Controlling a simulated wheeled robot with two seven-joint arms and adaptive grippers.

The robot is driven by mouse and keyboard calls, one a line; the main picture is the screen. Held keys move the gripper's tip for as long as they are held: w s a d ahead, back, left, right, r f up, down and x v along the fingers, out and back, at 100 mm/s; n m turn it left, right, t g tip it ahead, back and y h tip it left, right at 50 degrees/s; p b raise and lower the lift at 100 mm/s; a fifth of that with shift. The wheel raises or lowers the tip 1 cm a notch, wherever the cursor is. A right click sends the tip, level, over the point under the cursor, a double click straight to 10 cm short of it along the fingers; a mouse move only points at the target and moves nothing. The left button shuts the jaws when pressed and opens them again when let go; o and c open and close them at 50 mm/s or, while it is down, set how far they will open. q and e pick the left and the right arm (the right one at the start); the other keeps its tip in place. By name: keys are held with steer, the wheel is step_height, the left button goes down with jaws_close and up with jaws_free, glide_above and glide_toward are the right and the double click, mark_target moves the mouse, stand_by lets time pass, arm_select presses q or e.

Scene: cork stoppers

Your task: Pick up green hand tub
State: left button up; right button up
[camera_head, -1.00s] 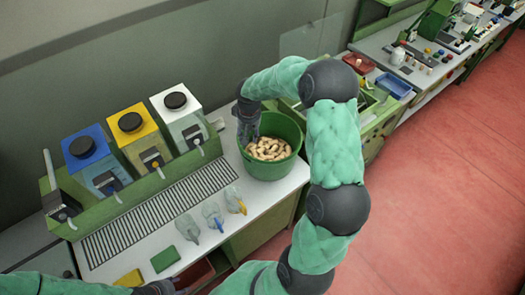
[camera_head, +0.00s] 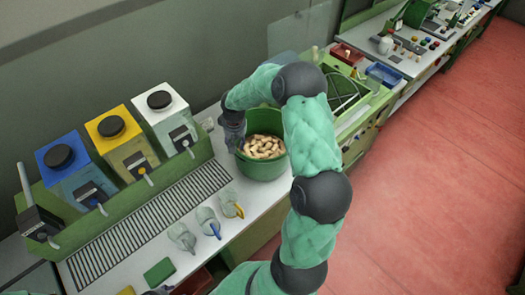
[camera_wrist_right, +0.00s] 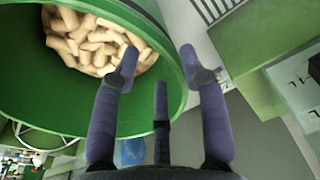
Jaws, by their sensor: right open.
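The green tub (camera_head: 262,170) stands upright on the white counter and holds a heap of pale corks (camera_head: 264,147). My right gripper (camera_head: 235,143) is at the tub's left rim, pointing down. In the right wrist view the gripper (camera_wrist_right: 160,62) is open, with the tub's wall (camera_wrist_right: 170,75) between its fingers. One finger is over the tub's opening and another is outside the wall; I cannot tell if they touch it. Only a dark bit of my left gripper (camera_head: 158,291) shows at the bottom edge of the head view.
Blue, yellow and white dispensers (camera_head: 160,115) stand left of the tub behind a metal grate (camera_head: 150,222). A green bench with trays (camera_head: 345,95) is to the right.

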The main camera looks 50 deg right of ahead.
steer(key=shift+w+d+f+p, duration=0.1)
steer(key=shift+w+f+p, duration=0.15)
steer(key=shift+f, duration=1.15)
steer(key=shift+w+f+p, duration=0.1)
steer(key=shift+w+f, duration=0.1)
steer(key=shift+f, duration=1.2)
jaws_close()
steer(key=shift+r, duration=0.15)
